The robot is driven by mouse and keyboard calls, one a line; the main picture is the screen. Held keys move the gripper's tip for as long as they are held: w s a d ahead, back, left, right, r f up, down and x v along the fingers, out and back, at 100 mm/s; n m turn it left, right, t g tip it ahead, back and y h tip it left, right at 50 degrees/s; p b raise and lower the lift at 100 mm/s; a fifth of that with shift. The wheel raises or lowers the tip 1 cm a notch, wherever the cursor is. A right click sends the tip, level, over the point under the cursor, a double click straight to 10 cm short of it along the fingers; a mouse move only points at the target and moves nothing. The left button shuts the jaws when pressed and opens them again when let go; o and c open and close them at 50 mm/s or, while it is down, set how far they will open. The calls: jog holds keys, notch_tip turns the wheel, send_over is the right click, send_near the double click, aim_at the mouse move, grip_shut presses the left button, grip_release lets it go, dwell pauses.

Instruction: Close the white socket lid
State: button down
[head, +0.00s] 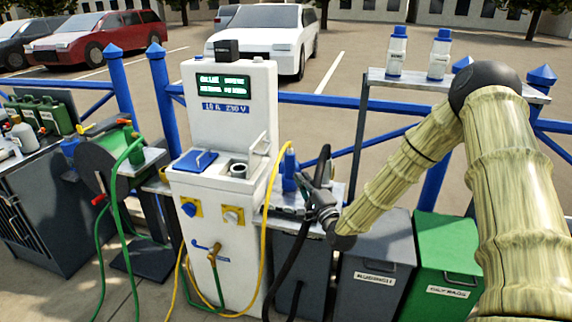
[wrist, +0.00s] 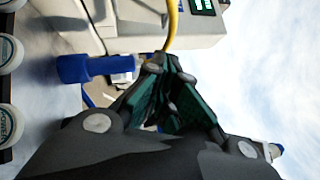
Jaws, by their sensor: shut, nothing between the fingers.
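The white pedestal (head: 222,235) has a round grey socket (head: 238,170) on its sloped top. The white socket lid (head: 260,145) stands raised at the right side of that socket, so the socket is uncovered. A blue lid (head: 195,161) lies flat over the socket to its left. My gripper (head: 304,180) is shut and empty, to the right of the pedestal and apart from the white lid. In the wrist view my gripper (wrist: 163,66) points towards the pedestal (wrist: 150,28); I cannot make out the white lid there.
A yellow cable (head: 268,220) runs down the pedestal's right side, between it and my gripper. A blue connector (head: 290,163) stands beside my gripper. A black hose (head: 290,265) hangs below it. Bins (head: 375,265) stand at right, a green hose reel (head: 110,160) at left.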

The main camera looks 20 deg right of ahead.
jog(key=a+p+x, duration=0.2)
jog(key=x, duration=1)
jog(key=shift+a+r, duration=0.35)
jog(key=shift+r, duration=0.05)
jog(key=shift+r, duration=0.1)
